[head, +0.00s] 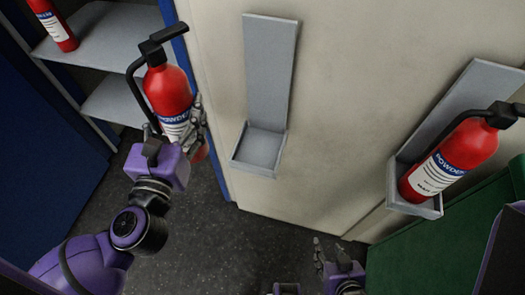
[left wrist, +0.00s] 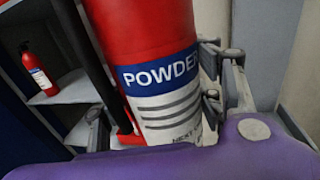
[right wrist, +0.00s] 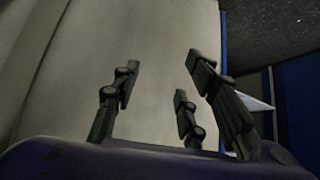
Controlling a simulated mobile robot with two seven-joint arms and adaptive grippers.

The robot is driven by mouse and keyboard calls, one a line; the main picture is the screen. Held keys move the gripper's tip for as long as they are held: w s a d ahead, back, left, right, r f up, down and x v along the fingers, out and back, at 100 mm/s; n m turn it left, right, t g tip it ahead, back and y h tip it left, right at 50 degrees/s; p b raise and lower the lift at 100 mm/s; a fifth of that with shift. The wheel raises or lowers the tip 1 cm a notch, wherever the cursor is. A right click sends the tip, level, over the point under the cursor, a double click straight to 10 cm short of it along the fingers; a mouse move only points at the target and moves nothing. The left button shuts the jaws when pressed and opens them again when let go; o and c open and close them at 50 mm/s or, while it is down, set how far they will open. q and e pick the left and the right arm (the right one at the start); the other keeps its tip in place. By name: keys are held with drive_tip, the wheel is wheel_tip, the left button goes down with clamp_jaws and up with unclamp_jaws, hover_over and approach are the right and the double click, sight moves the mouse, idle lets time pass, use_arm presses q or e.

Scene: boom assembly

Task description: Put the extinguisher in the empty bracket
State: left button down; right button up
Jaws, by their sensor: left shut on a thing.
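A red extinguisher (head: 170,95) with a black handle and hose is upright in my left gripper (head: 182,138). The left gripper is shut on its body, and the "POWDER" label (left wrist: 160,80) fills the left wrist view. The empty grey bracket (head: 269,85) is on the cream wall, to the right of the held extinguisher and apart from it. Its bottom tray (head: 260,148) is bare. A second bracket (head: 462,95) at the right holds another red extinguisher (head: 462,155). My right gripper (head: 335,262) is low near the front, its fingers spread and empty in the right wrist view (right wrist: 165,90).
A grey shelf unit (head: 105,45) with another extinguisher (head: 52,25) stands at the back left, beside a blue panel (head: 40,140). A green box (head: 440,240) is at the lower right. The dark floor (head: 225,240) in the middle is clear.

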sight(186, 82)
use_arm(q)
drive_tip(key=w+r+m+h, duration=0.1)
drive_tip(key=w+d+r+m+h, duration=0.1)
drive_tip(key=r+h, duration=0.1)
drive_tip(key=w+d+r+m+g+h, duration=0.1)
drive_tip(key=r+h, duration=0.1)
drive_tip(key=shift+w+d+r+b, duration=0.1)
drive_tip(key=shift+w+d+b, duration=0.15)
drive_tip(key=shift+b, duration=0.15)
drive_tip(key=shift+s+a+r+m+g+h+b, duration=0.15)
drive_tip(key=shift+r+m+g+h+b, duration=0.25)
drive_tip(key=shift+r+m+g+h, duration=0.8)
drive_tip(key=shift+s+d+r+m+g+h+b, duration=0.15)
drive_tip(key=shift+r+m+g+h+b, duration=0.35)
drive_tip(key=shift+m+g+h, duration=1.2)
drive_tip(key=shift+s+a+r+m+g+h+b, duration=0.1)
drive_tip(key=shift+s+r+m+g+h+b, duration=0.15)
drive_tip(key=shift+r+m+g+h, duration=1.05)
use_arm(e)
drive_tip(key=shift+s+d+f, duration=0.2)
drive_tip(key=shift+d+f, duration=0.1)
drive_tip(key=shift+f, duration=0.35)
drive_tip(key=shift+s+d+f, duration=0.15)
drive_tip(key=shift+d+f, duration=0.15)
drive_tip(key=shift+f, duration=0.35)
use_arm(q)
drive_tip(key=shift+f+h, duration=0.3)
drive_tip(key=shift+f, duration=0.05)
